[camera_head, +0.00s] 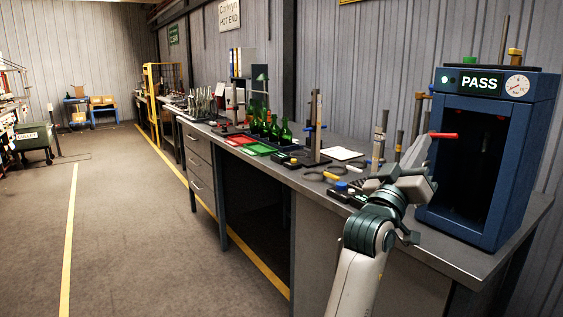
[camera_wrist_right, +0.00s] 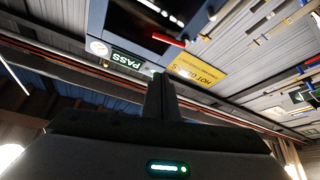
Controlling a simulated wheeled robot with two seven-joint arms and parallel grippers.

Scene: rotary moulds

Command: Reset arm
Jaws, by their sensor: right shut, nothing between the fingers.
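My right arm rises from the bottom of the head view, in front of the bench. Its gripper (camera_head: 423,143) points up and away, just left of the blue test cabinet. In the right wrist view the two fingers of the right gripper (camera_wrist_right: 160,80) are together with nothing between them. The blue cabinet (camera_head: 467,222) has an open dark front and a lit green PASS display (camera_head: 482,82); it shows upside down in the wrist view. My left gripper is in neither view.
The grey bench (camera_head: 275,168) carries green bottles (camera_head: 275,128), a red tray (camera_head: 240,139), upright posts and small tools. A red-tipped lever (camera_head: 443,135) sticks out near the right gripper. The floor on the left (camera_head: 120,230) is clear.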

